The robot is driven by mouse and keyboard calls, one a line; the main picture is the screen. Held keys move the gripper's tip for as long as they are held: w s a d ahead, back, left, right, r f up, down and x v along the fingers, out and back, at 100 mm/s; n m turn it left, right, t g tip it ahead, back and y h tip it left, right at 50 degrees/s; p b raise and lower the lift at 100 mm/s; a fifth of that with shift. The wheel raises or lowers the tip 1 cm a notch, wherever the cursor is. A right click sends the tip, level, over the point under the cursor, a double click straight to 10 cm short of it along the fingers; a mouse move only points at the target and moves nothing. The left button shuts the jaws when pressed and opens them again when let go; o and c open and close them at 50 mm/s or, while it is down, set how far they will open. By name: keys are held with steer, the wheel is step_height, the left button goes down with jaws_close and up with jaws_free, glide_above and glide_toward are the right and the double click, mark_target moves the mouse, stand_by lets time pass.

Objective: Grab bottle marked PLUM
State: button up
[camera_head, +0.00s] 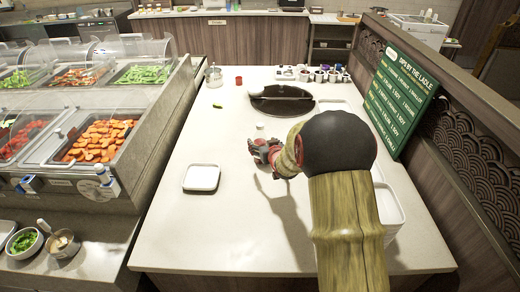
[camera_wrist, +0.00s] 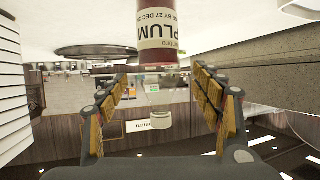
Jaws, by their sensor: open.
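The PLUM bottle (camera_wrist: 158,32) shows in the wrist view at the top middle, dark red with a pale label reading PLUM. Its upper part in that picture is cut off by the frame edge. My gripper (camera_wrist: 160,78) is open, with one finger on each side of the bottle's line and visible gaps to both. I cannot tell how far the bottle lies between the fingertips. In the head view my gripper (camera_head: 263,151) is low over the counter, past my wrist. A small whitish round top (camera_head: 260,127) shows just beyond it; the bottle's body is not clear there.
The pale counter (camera_head: 215,225) has free room at front left. A white square dish (camera_head: 201,178) lies left of my gripper. A dark round well (camera_head: 282,101) is beyond it, with several small containers (camera_head: 310,75) behind. A green menu board (camera_head: 402,95) stands at right.

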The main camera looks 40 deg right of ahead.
steer(key=b+x, duration=0.1)
steer(key=x, duration=0.3)
steer(key=shift+w+d+f+b, duration=0.1)
steer(key=shift+w+d+b, duration=0.1)
steer(key=shift+b, duration=0.1)
steer(key=shift+c, duration=0.5)
steer(key=c, duration=1.5)
steer(key=shift+c, duration=0.6)
steer(key=shift+r, duration=0.2)
